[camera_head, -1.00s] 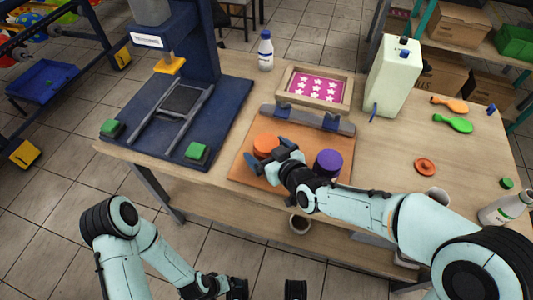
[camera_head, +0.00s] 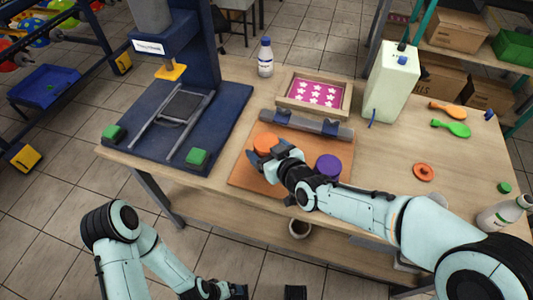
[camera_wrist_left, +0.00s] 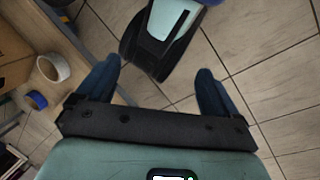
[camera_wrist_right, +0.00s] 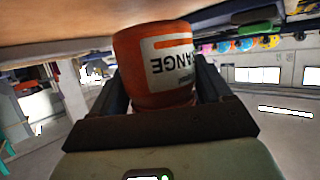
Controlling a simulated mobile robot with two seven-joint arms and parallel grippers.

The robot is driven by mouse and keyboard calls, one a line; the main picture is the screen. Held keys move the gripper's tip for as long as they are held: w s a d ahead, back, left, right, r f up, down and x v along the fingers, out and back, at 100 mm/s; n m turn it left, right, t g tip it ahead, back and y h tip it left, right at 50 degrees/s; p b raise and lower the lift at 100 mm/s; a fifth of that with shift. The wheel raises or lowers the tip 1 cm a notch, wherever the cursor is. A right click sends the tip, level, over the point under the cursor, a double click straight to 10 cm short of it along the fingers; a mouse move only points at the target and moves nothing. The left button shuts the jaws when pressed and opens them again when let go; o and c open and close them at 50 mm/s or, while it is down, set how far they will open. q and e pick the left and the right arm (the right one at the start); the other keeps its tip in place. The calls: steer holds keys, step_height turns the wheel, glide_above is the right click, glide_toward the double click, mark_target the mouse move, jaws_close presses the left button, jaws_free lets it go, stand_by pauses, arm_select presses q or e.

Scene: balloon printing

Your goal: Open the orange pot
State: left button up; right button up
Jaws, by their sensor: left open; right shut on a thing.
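The orange pot (camera_head: 265,142) stands on the orange-brown board at the table's front, its round orange top showing in the head view. In the right wrist view the pot (camera_wrist_right: 157,68) sits between the two fingers, with a white label partly reading "ANGE" upside down. My right gripper (camera_head: 272,155) is shut on the pot from its near right side. My left gripper (camera_head: 266,292) is open and empty, low in front of the table. The left wrist view shows its fingers (camera_wrist_left: 160,85) apart over the floor.
A purple-topped pot (camera_head: 328,165) stands on the board (camera_head: 247,178), close to my right forearm. Behind are a dark squeegee-like bar (camera_head: 305,125) and a framed pink star screen (camera_head: 316,93). A blue press (camera_head: 228,115) stands left. An orange disc (camera_head: 424,172) lies right, with clear table around it.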

arm_select(q)
steer(key=s+r+g+p, duration=0.1)
steer(key=s+r+p, duration=0.1)
steer(key=r+p, duration=0.2)
steer(key=s+d+r+g+p, duration=0.1)
steer(key=s+r+p, duration=0.1)
steer(key=r+p, duration=0.3)
steer(key=shift+s+h, duration=0.25)
steer(key=shift+h, duration=0.05)
arm_select(e)
step_height(320, 180, up, 18)
steer(key=shift+f, duration=0.2)
steer(key=o, duration=0.5)
steer(key=shift+c, duration=0.2)
steer(key=c, duration=0.8)
arm_select(q)
steer(key=shift+s, duration=0.1)
arm_select(e)
steer(key=shift+f, duration=0.1)
